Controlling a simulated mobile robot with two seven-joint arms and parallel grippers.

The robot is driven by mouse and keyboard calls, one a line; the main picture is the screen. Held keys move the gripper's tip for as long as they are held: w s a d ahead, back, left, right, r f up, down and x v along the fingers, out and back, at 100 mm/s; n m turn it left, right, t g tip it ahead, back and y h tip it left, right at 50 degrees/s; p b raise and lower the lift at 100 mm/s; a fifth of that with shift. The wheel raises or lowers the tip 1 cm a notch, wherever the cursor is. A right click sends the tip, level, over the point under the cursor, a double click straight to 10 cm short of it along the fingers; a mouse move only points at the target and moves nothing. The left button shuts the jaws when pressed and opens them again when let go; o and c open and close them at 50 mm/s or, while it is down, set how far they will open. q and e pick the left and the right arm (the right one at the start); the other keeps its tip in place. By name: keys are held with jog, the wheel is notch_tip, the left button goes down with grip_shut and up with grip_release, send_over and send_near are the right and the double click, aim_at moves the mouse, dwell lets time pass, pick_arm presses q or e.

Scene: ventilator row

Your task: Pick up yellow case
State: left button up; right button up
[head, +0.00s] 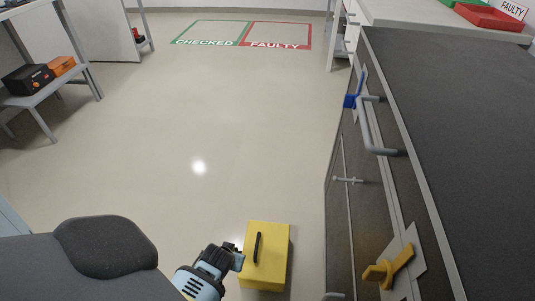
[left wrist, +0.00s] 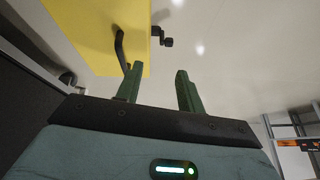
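The yellow case (head: 265,270) is near the bottom centre of the head view, with a black handle (head: 257,247) on its upper face. It appears to rest on the floor. My left gripper (head: 238,260) is just left of the case. In the left wrist view the yellow case (left wrist: 95,22) fills the upper left. My left gripper's green fingers (left wrist: 158,80) are apart, with nothing held between them. The case's black handle (left wrist: 121,48) is close to the left fingertip; I cannot tell whether they touch. My right gripper is not in view.
A dark cabinet with a grey handle (head: 382,151) and a yellow lever (head: 385,268) stands right of the case. A shelf (head: 45,88) with a black box (head: 28,79) and an orange box (head: 62,65) is at left. The middle floor (head: 230,140) is clear.

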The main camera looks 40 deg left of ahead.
pick_arm(q)
jog(key=n+b, duration=0.2)
send_near(257, 244)
jog(key=shift+w+a+f+g+h, duration=0.3)
jog(key=shift+w+a+f, duration=0.05)
jog(key=shift+a+f, duration=0.2)
jog(key=shift+w+d+r, duration=0.1)
jog(key=shift+w+r, duration=0.05)
jog(key=shift+w, duration=0.15)
jog(key=shift+b+x, duration=0.65)
jog(key=shift+x, duration=0.5)
jog(key=shift+f, duration=0.25)
jog(key=b+x, duration=0.3)
jog(key=x, duration=0.1)
jog(key=shift+s+f+b, duration=0.15)
jog(key=shift+f+b, duration=0.05)
jog(key=shift+b, duration=0.1)
jog(key=shift+f+b, duration=0.3)
jog(key=shift+f, duration=0.1)
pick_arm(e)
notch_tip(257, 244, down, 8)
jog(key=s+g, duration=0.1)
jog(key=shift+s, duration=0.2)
pick_arm(q)
jog(key=shift+r, duration=0.1)
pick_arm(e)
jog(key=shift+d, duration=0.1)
